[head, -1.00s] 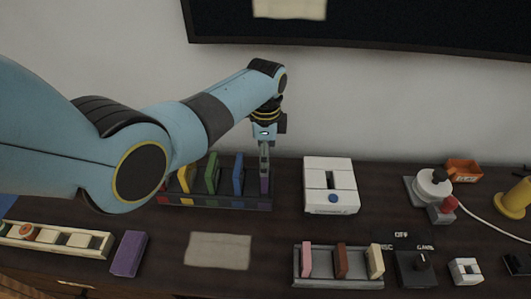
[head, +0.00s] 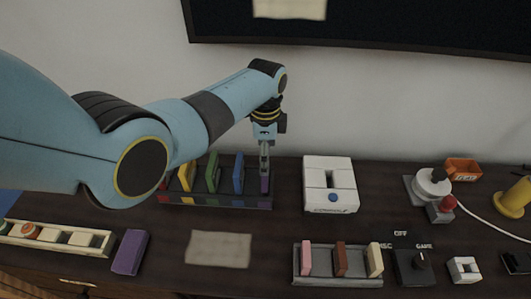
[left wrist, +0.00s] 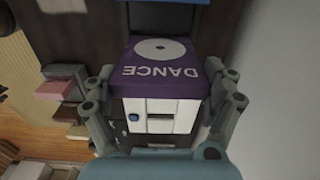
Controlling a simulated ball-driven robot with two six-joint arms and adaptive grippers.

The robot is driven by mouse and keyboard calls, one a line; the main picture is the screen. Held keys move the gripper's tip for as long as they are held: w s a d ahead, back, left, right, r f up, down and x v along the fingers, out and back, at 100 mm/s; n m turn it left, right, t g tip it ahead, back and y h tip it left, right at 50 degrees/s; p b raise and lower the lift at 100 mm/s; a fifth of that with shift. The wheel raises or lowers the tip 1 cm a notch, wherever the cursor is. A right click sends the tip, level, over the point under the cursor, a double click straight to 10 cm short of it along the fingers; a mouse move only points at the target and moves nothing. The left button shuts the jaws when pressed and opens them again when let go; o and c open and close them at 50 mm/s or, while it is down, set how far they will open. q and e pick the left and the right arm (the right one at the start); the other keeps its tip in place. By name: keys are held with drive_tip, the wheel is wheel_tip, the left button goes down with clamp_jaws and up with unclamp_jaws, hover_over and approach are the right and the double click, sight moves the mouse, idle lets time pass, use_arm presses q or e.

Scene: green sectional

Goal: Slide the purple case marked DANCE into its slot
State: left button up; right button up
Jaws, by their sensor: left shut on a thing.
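The purple case marked DANCE (left wrist: 160,70) fills the upper middle of the left wrist view, its white disc and lettering facing the camera. My left gripper (left wrist: 163,88) is shut on it, with a finger at each side. In the head view my left gripper (head: 264,165) points down at the right end of a dark rack (head: 215,202). The purple case (head: 264,184) shows below the fingers there, upright at the rack's right end. How deep it sits is hard to tell. My right gripper is not in view.
Red, yellow, green and blue cases (head: 238,175) stand in the rack to the left. A white console (head: 330,180) with a dark slot stands to the right. Another purple block (head: 130,252) lies front left. A grey tray (head: 338,283) holds several small cases.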

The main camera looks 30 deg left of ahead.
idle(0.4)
use_arm(q)
drive_tip(key=shift+f+b, duration=0.7)
drive_tip(key=shift+f, duration=0.4)
drive_tip(key=shift+f+b, duration=1.35)
drive_tip(key=shift+f, duration=0.3)
drive_tip(key=o, duration=1)
drive_tip(key=shift+r, duration=0.1)
wheel_tip(320, 180, up, 12)
drive_tip(key=shift+f, duration=0.1)
